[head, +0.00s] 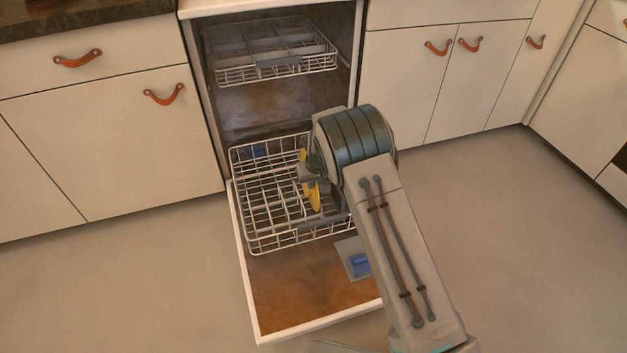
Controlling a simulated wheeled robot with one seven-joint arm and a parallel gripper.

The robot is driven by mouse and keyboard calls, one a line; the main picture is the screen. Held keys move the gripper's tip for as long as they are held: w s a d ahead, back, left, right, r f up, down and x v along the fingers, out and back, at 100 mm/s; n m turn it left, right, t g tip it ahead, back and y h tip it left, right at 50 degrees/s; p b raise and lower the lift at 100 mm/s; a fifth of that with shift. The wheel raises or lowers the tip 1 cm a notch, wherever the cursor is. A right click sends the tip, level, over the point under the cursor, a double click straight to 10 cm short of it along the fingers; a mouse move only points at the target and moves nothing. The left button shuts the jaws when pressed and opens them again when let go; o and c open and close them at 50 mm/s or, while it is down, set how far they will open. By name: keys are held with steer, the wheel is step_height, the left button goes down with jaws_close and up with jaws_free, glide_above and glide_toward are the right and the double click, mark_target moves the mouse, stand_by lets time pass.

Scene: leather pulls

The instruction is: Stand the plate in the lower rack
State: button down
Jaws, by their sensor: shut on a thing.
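The plate (313,194) shows as a narrow yellow shape, close to edge-on and roughly upright, over the right part of the lower rack. My gripper (309,176) is at its upper part and shut on it. My arm hides much of the gripper and the right side of the rack. The lower rack (262,240) is a white wire basket, pulled out above the open dishwasher door (290,295). I cannot tell whether the plate touches the rack's wires.
The upper rack (245,75) is inside the dishwasher, above the lower one. Cream cabinets with leather pulls (78,59) stand on both sides. The floor (120,290) around the door is clear.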

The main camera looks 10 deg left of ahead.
steer(key=shift+f+b, duration=0.8)
steer(key=shift+f, duration=0.8)
steer(key=c, duration=0.9)
jaws_free()
step_height(320, 180, up, 11)
steer(key=p, duration=0.6)
steer(key=shift+f+p, duration=0.1)
steer(key=shift+p, duration=0.2)
